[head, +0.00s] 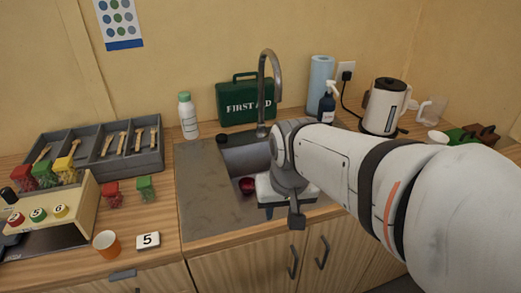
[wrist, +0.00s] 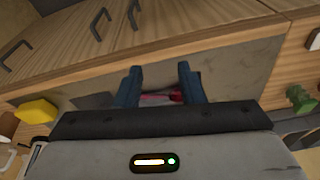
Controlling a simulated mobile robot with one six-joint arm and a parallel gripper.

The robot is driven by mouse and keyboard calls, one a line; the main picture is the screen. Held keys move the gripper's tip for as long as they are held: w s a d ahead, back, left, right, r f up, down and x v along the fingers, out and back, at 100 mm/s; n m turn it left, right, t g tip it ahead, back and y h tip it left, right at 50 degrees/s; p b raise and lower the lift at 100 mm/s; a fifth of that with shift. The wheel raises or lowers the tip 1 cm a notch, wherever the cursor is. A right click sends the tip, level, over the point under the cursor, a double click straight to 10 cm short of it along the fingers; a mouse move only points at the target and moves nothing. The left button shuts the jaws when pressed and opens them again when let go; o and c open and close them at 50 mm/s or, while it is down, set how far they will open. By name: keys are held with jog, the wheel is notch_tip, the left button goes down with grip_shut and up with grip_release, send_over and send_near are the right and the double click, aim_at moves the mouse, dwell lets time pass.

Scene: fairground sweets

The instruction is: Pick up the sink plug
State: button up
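A small black round piece, which looks like the sink plug (head: 222,138), lies on the metal rim at the back left of the sink (head: 195,195). I cannot make it out in the wrist view. My gripper (wrist: 158,80) shows two dark blue fingers standing apart, with nothing held between them. In the head view my arm's end hangs over the front right part of the sink and hides most of the gripper. The plug is apart from it, further back and left. A dark red round thing (head: 247,185) is in the basin, and red also shows beyond the fingers in the wrist view.
A white bottle (head: 188,117) stands left of the plug. A soap bottle (head: 327,104) and kettle (head: 385,107) stand right. The left drainer is clear.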

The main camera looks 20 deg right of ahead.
jog(key=w+d+f+m+b, duration=0.1)
jog(key=w+d+f+m, duration=0.4)
jog(key=w, duration=0.2)
jog(key=w+d+f+m+g+b, duration=0.1)
jog(key=w+d+f+m, duration=0.3)
jog(key=w, duration=0.4)
jog(key=w+d+f+m+g+b, duration=0.1)
jog(key=w+d+f+m+b, duration=0.2)
jog(key=w+d+f+m, duration=0.2)
jog(key=shift+w+d+f+m, duration=0.15)
jog(key=shift+w+m, duration=0.15)
jog(key=shift+w, duration=0.25)
jog(key=shift+w+d+f+m, duration=0.15)
jog(key=shift+w+m, duration=0.15)
jog(key=shift+w, duration=0.2)
jog(key=shift+w+d+f+m, duration=0.15)
jog(key=shift+w+m, duration=0.15)
jog(key=shift+w, duration=0.25)
jog(key=shift+d+f, duration=0.1)
jog(key=shift+f, duration=0.15)
jog(key=f, duration=0.7)
jog(key=shift+w+f, duration=0.1)
jog(key=shift+w, duration=0.1)
grip_shut()
